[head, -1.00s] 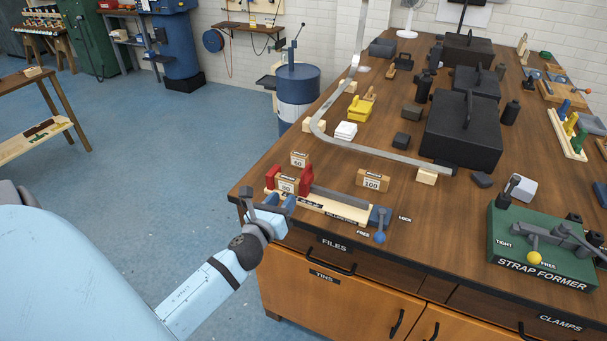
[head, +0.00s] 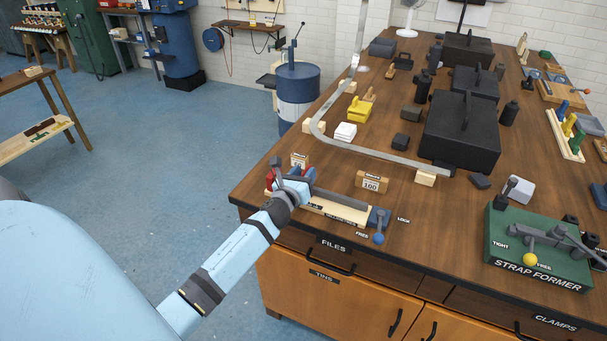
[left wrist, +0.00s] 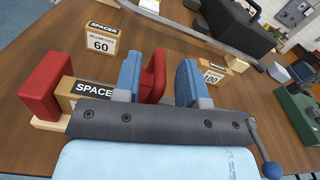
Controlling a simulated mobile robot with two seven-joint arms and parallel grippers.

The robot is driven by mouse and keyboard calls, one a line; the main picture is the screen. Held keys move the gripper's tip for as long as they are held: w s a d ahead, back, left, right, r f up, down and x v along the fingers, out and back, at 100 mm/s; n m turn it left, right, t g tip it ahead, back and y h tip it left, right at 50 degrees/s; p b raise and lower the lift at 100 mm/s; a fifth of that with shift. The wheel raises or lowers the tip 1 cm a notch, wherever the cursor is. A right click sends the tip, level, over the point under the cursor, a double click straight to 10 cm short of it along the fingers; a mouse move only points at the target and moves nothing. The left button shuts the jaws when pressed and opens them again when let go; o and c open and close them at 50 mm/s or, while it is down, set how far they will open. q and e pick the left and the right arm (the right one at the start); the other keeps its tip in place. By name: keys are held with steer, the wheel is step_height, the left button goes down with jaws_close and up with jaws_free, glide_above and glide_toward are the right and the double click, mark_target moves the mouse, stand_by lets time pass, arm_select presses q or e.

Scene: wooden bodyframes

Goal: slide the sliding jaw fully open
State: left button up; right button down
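The wooden jig (head: 335,211) with a grey rail lies along the bench's near left edge. In the left wrist view, the fixed red jaw (left wrist: 45,86) is at the left. The red sliding jaw (left wrist: 154,72) stands between the two blue fingers of my left gripper (left wrist: 160,68). The fingers are apart, with a visible gap on the right finger's side. A spacer block (left wrist: 86,88) sits between the two jaws. In the head view my left gripper (head: 297,180) covers the sliding jaw. The lock lever's blue ball (head: 378,238) is by the FREE label. My right gripper is not seen.
The 60 spacer (left wrist: 102,40) stands behind the jaws, and the 100 spacer (head: 371,182) stands behind the rail. A bent metal strap (head: 375,152) runs further back. The green strap former (head: 540,245) is at the right.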

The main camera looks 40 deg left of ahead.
arm_select(q)
steer(key=shift+c, duration=0.5)
jaws_close()
steer(key=d, duration=0.2)
steer(key=w+d, duration=0.1)
steer(key=d, duration=0.2)
steer(key=shift+w+d, duration=0.3)
steer(key=shift+d, duration=0.1)
steer(key=shift+o, duration=0.5)
jaws_free()
steer(key=shift+s, duration=0.1)
